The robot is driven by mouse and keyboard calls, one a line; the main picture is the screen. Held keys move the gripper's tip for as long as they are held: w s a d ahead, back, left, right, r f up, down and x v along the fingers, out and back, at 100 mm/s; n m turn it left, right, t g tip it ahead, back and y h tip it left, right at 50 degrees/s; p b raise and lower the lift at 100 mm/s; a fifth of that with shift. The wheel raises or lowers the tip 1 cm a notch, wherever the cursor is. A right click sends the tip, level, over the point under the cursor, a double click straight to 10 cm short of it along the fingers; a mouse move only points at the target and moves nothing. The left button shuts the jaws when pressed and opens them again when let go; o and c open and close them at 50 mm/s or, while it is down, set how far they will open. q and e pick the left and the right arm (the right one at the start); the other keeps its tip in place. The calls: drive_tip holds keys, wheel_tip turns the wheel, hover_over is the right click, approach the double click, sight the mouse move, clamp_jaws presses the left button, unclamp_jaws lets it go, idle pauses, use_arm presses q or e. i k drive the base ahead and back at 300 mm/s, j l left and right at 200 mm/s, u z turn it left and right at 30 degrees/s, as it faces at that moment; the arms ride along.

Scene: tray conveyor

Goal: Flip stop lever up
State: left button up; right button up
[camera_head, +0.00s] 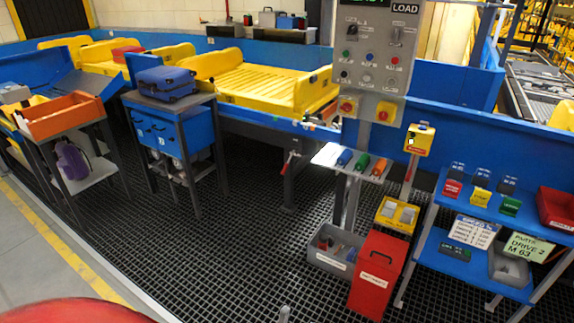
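I cannot tell for certain which part is the stop lever. A grey control panel (378,82) on a post carries a small lever switch (397,35) at its upper right, with coloured buttons below. A red-handled lever (289,160) sits low beside the dark leg under the conveyor's edge. A yellow box (419,140) stands on a post right of the panel. The lever positions are too small to read clearly. Neither of my grippers shows in the head view.
Yellow trays (262,88) lie on the conveyor behind. A red bin (378,275) and a grey bin (334,249) stand below the panel. A blue shelf (480,263) is at right, and a blue cabinet (178,130) at left. The dark grated floor (225,255) in front is mostly clear.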

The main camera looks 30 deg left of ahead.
sight(285, 167)
drive_tip(key=i+j, duration=0.8)
drive_tip(key=j, duration=0.15)
drive_tip(key=i+j, duration=0.8)
drive_tip(key=j, duration=0.15)
drive_tip(key=i+j, duration=0.8)
drive_tip(key=j, duration=0.15)
drive_tip(key=j+u, duration=0.05)
